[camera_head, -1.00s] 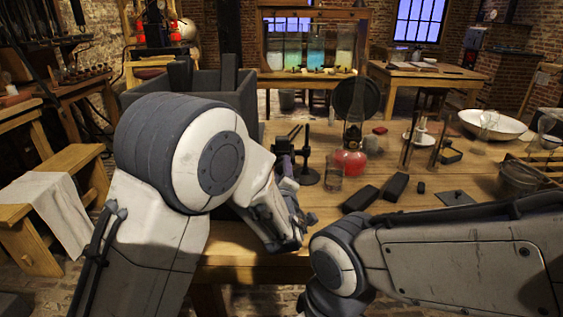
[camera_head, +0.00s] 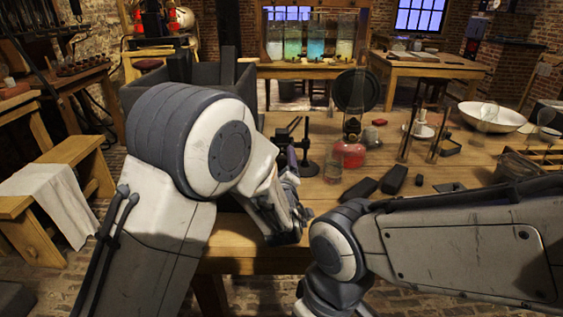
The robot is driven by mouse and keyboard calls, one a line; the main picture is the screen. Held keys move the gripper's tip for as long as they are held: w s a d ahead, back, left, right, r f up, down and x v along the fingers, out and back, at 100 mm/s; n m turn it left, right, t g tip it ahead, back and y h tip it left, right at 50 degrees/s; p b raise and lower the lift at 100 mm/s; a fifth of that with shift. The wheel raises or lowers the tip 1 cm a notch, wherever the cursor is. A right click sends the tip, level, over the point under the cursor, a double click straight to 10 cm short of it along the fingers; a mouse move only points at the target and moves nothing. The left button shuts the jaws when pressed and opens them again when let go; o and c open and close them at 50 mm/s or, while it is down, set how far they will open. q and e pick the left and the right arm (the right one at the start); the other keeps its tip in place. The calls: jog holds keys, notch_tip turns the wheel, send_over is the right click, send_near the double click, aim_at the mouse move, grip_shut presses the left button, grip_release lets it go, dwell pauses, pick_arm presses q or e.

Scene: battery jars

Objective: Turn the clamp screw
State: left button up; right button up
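A dark clamp stand (camera_head: 307,163) with a round base stands on the wooden table, just beyond my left gripper. Its dark clamp arm (camera_head: 288,132) reaches left from the rod. The clamp screw is too small or too hidden to make out. My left gripper (camera_head: 289,178) is at the table's near left part, close beside the stand. My own arm and wrist cover much of it, so I cannot see whether its fingers touch anything or are open. My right arm comes in from the right and bends down; its gripper is not in view.
A dark grey open box (camera_head: 238,90) stands left of the clamp stand. Right of it are a red-based lamp (camera_head: 349,154), a small glass (camera_head: 333,170), dark blocks (camera_head: 394,180) and a white bowl (camera_head: 492,117). Some bare tabletop (camera_head: 320,195) lies in front.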

pick_arm(q)
jog(key=s, duration=0.9)
jog(key=shift+s+p, duration=0.3)
jog(key=shift+s, duration=0.4)
jog(key=shift+a, duration=0.1)
